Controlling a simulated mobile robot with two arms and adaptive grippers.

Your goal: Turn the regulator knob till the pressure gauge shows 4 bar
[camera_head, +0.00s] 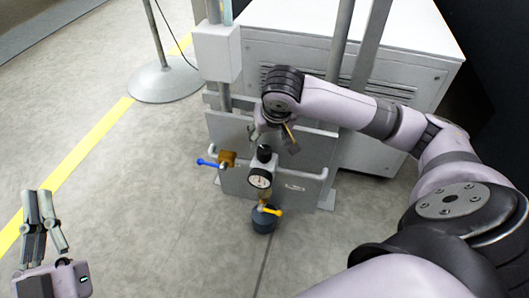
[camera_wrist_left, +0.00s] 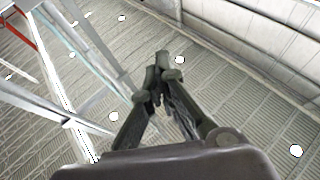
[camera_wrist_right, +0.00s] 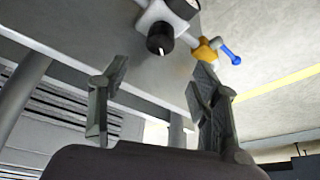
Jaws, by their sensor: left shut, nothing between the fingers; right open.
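The black regulator knob (camera_head: 264,152) stands on top of the regulator at the front of the grey machine panel. The round white pressure gauge (camera_head: 260,178) is just below it; its needle is too small to read. My right gripper (camera_head: 276,137) is open just behind and above the knob. In the right wrist view the black knob (camera_wrist_right: 160,38) lies beyond the open, empty fingertips (camera_wrist_right: 160,80), not between them. My left gripper (camera_head: 40,196) is shut and empty at the lower left, far from the regulator. Its closed fingers also show in the left wrist view (camera_wrist_left: 167,72).
A brass valve (camera_head: 227,158) with a blue lever (camera_head: 207,163) sits left of the regulator. A yellow lever (camera_head: 270,211) and dark bowl (camera_head: 263,222) hang below. A post base (camera_head: 163,82) stands at back left. The floor at left is clear.

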